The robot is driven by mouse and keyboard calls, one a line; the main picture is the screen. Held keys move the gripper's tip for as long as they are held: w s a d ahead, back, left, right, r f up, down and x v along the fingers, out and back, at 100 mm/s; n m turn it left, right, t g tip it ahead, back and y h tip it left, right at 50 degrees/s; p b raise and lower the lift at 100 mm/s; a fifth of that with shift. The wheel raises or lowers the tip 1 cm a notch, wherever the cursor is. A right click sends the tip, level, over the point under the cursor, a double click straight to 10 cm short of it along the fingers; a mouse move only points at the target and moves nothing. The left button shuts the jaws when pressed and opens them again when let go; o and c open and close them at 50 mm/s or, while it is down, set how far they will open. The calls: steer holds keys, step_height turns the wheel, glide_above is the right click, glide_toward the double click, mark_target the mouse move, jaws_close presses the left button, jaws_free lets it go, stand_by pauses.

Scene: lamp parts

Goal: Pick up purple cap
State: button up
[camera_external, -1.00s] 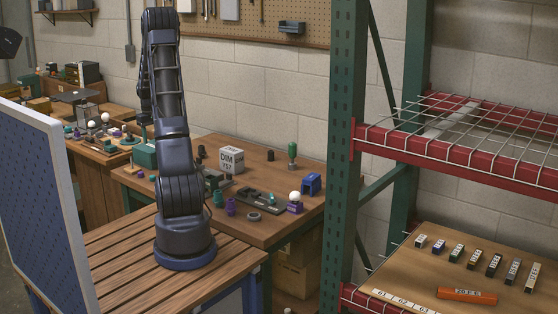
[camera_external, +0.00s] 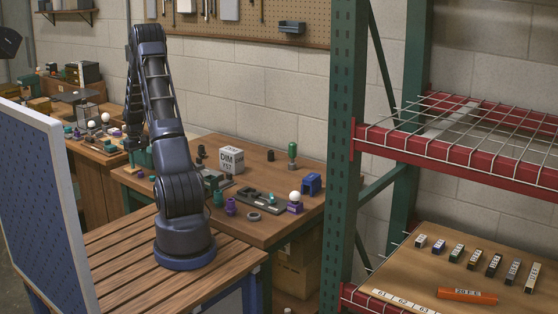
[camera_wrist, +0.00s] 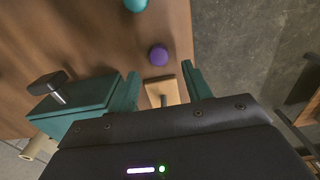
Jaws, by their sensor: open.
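A round purple cap (camera_wrist: 158,55) lies on the brown wooden tabletop in the wrist view, a little beyond my fingertips. My gripper (camera_wrist: 161,69) is open, with one teal finger to the left and one to the right, and nothing shows held between them. The cap appears roughly in line with the gap between the fingers. In the external view the end of my arm is mostly hidden behind my own links, over the left side of the work area. I cannot tell which small purple item there is this cap.
A teal round part (camera_wrist: 135,4) lies past the cap. A light wooden piece with a peg (camera_wrist: 160,92) is between my fingers' sides, nearer me. A teal box with a black handle (camera_wrist: 78,100) is close on the left. The table edge and floor (camera_wrist: 245,50) are to the right.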

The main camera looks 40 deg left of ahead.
mark_target(141, 172)
steer(key=f, duration=0.4)
steer(key=shift+d+f, duration=0.25)
steer(key=shift+f, duration=0.15)
steer(key=c, duration=1)
steer(key=shift+o, duration=0.2)
steer(key=shift+r, duration=0.15)
